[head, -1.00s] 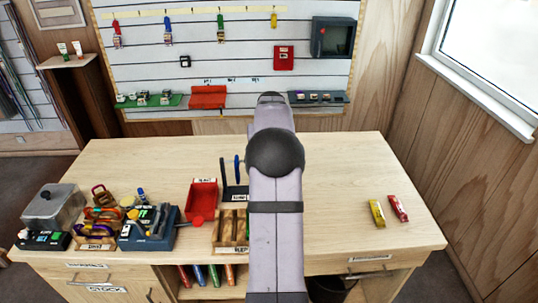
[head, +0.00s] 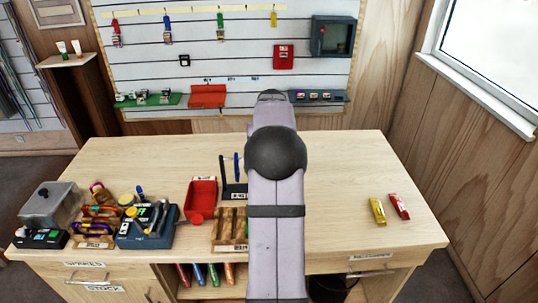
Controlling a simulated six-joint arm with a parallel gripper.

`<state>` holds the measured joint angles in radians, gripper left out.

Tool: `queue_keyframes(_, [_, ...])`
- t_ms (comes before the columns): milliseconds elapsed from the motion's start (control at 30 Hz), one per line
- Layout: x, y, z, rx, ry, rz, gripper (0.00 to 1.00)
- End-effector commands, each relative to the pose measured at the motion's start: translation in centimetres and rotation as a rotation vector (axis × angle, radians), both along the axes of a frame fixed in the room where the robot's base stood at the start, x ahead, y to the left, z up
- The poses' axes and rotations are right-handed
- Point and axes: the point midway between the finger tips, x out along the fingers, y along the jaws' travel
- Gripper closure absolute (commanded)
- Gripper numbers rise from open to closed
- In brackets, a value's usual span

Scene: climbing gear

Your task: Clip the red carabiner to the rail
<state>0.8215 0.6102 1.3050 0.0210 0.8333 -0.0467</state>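A reddish ring-shaped piece (head: 101,192), perhaps the red carabiner, stands at the back of a small wooden holder (head: 93,244) on the left of the bench. Orange and purple carabiner-like loops sit in front of it; they are too small to tell apart well. A pale yellow strip (head: 190,12) runs along the top of the slatted wall panel, with red, blue, green and yellow gear hanging at it; it may be the rail. My arm rises through the middle of the picture. My gripper does not show, and the arm hides part of the bench and wall.
A lidded grey box (head: 50,205), a blue tool caddy (head: 147,238), a red bin (head: 201,190) and a wooden tray (head: 218,232) crowd the left and middle of the bench. Yellow (head: 377,210) and red (head: 399,206) packets lie at the right. The back right bench is clear.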

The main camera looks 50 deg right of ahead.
Motion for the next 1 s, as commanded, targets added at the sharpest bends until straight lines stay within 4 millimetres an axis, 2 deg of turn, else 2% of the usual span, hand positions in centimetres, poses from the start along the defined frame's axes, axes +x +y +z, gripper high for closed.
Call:
queue_keyframes(467, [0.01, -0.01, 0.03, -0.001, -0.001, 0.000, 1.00])
queue_keyframes(500, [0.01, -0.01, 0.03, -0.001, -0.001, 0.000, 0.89])
queue_keyframes(600, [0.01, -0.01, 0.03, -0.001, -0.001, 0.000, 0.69])
queue_keyframes(1000, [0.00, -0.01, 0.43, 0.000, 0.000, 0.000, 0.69])
